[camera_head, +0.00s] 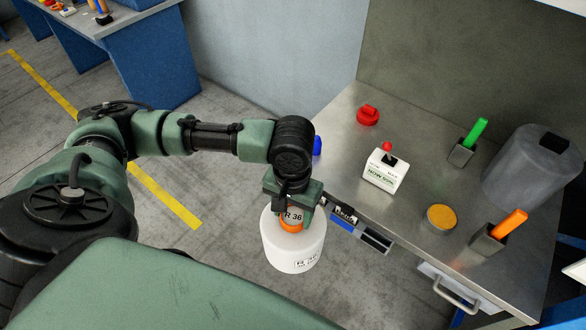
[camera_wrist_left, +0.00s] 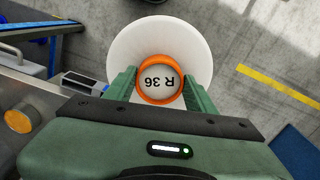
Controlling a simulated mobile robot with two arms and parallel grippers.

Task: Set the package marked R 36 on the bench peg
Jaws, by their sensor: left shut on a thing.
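The package marked R 36 (camera_head: 293,252) is a white yarn cylinder with an orange ring around its core end; its label also faces up in the left wrist view (camera_wrist_left: 160,42). My left gripper (camera_head: 291,212) is shut on its orange core end, one finger on each side, as the left wrist view (camera_wrist_left: 160,88) shows. The package hangs upright in front of the bench's near edge, over the floor. A blue piece (camera_head: 317,145) shows at the bench's left edge, partly hidden by my arm; I cannot tell whether it is the peg. My right gripper is out of view.
The metal bench (camera_head: 335,115) carries a red piece (camera_head: 368,115), a white box with a red knob (camera_head: 384,172), green (camera_head: 476,131) and orange (camera_head: 510,224) sticks in holders, a yellow disc (camera_head: 441,217) and a grey cylinder (camera_head: 530,170). A drawer handle (camera_head: 455,294) juts from its front.

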